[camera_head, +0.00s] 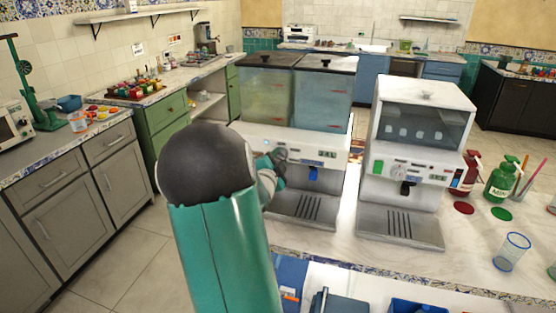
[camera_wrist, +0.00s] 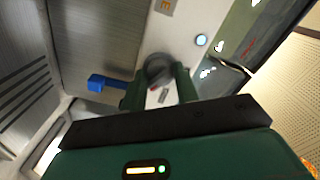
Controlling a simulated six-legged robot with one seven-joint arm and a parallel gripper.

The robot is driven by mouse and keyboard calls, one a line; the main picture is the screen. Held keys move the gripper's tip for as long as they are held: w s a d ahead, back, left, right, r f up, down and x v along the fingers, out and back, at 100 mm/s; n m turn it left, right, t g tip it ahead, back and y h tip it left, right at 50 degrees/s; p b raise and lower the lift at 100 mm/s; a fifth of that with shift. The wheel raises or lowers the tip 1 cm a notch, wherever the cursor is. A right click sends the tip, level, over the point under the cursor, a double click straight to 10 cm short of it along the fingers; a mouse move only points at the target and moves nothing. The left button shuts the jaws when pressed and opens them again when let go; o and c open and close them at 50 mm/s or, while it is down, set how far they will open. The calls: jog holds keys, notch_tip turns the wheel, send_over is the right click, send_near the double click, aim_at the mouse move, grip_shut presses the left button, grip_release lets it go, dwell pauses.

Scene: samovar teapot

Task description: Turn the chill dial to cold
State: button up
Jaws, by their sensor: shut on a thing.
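The chill dial, a round grey knob (camera_wrist: 157,66), sits on the pale front panel of the two-tank drink dispenser (camera_head: 325,143). In the wrist view the two green fingers of my gripper (camera_wrist: 159,80) are shut on either side of the dial. In the head view my gripper (camera_head: 276,158) reaches the left part of that panel, and my arm hides some of the machine. The dial's pointer cannot be read. A lit blue round light (camera_wrist: 201,40) is near the dial. A blue tap lever (camera_head: 313,174) is on the dispenser's front.
A second white machine (camera_head: 418,130) with its own knob stands to the right. Blue items lie below, in front.

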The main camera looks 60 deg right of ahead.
dwell(0.3)
jog(key=o, duration=0.9)
jog(key=shift+o, duration=0.2)
jog(key=s+a, duration=0.2)
jog(key=a, duration=1.1)
jog(key=shift+a, duration=0.35)
